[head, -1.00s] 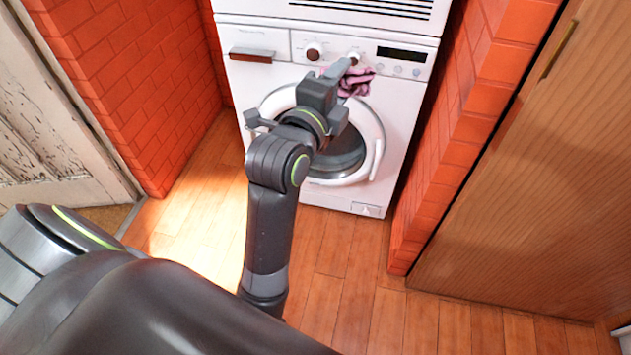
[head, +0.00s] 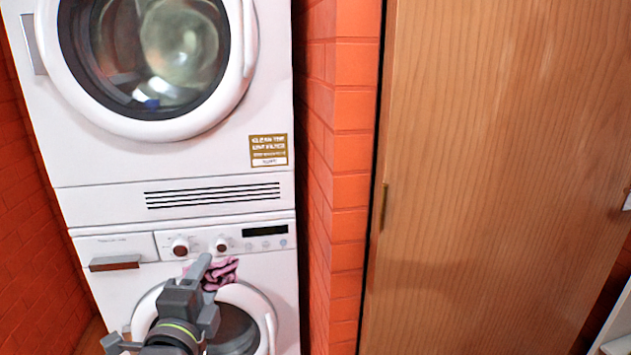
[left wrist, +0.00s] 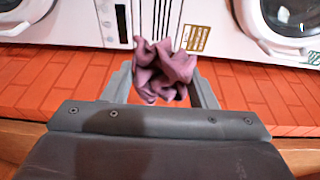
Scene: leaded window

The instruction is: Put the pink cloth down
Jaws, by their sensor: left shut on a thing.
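The pink cloth (head: 222,272) is a crumpled, dusky pink bundle. In the head view it shows at my left gripper (head: 203,268), in front of the lower machine's control panel, partly hidden by the gripper. In the left wrist view the cloth (left wrist: 163,72) is bunched between the two fingers of my left gripper (left wrist: 162,88), which is shut on it. The cloth is held up in the air. My right gripper is in neither view.
A white washing machine (head: 120,300) stands below a white dryer (head: 100,160) with a round glass door. An orange brick wall (head: 345,150) stands to their right, then a tall wooden door (head: 500,150). A pale shelf (head: 615,320) shows at the lower right edge.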

